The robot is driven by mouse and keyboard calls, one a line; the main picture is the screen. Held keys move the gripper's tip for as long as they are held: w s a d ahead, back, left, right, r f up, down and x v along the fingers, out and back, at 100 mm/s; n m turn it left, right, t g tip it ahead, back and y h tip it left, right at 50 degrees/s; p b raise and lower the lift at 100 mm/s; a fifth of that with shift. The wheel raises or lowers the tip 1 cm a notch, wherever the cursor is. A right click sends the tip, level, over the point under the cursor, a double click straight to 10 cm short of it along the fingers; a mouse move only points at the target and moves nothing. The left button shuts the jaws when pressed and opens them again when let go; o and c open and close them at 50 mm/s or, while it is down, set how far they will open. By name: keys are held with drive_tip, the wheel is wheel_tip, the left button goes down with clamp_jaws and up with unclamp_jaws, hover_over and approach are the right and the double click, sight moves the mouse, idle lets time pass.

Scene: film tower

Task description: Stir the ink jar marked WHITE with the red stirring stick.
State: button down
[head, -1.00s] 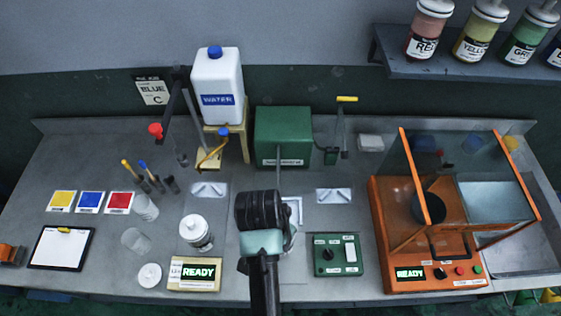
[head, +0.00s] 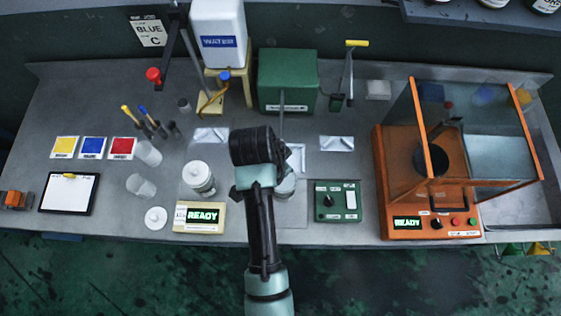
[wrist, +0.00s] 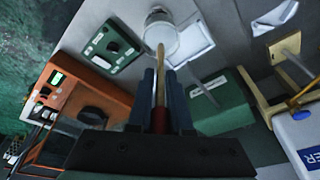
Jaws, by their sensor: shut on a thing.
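In the wrist view my gripper (wrist: 162,78) is shut on the stirring stick (wrist: 160,90), with a red part between the fingers and a pale wooden end beyond them. The wooden end points at a pale open jar (wrist: 160,40) and overlaps its mouth; I cannot tell how deep it is. In the head view this jar (head: 286,188) is mostly hidden behind my arm, and the stick and fingertips are hidden. No WHITE marking is legible on it.
A capped white jar (head: 199,178) stands left of my arm, behind a READY scale (head: 200,217). A green control box (head: 336,201) is right. A green machine (head: 287,80) stands behind, and an orange glass-shielded machine (head: 430,228) is far right.

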drive_tip(key=shift+f+b, duration=0.4)
drive_tip(key=shift+f, duration=0.4)
drive_tip(key=shift+s+a+b+x, duration=0.15)
drive_tip(key=shift+b+x, duration=1.2)
drive_tip(key=shift+x, duration=0.65)
drive_tip(key=shift+s+a+b+x, duration=0.15)
drive_tip(key=shift+b+x, duration=1.15)
drive_tip(key=shift+x, duration=0.75)
drive_tip(key=shift+a, duration=0.1)
